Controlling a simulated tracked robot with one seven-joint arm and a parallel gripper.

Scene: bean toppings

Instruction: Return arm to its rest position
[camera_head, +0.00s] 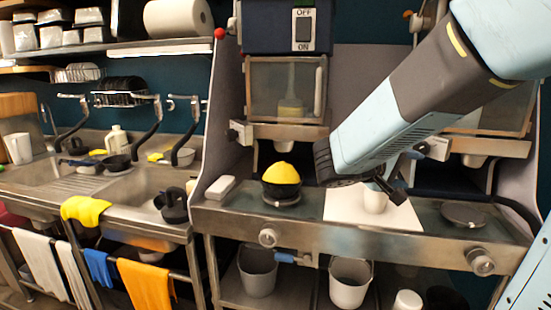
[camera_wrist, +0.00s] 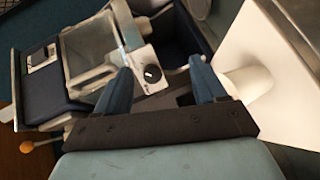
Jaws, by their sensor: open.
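My gripper (camera_head: 388,188) is in front of the steel counter, low over its middle, pointing down and to the right. In the wrist view my gripper (camera_wrist: 160,85) shows two blue fingers held apart with nothing between them. A white cup (camera_head: 375,201) stands on a white board (camera_head: 340,205) close to the gripper, and a white rounded object shows right of the fingers in the wrist view (camera_wrist: 245,83). A dark bowl (camera_head: 282,190) heaped with something yellow sits on a round plate left of the gripper.
A dispenser (camera_head: 285,88) with an OFF/ON switch stands above the bowl. An empty round plate (camera_head: 463,214) lies at the right. A white block (camera_head: 220,187) lies on the counter's left end. A sink (camera_head: 140,185) is at the left. Buckets (camera_head: 350,283) stand below.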

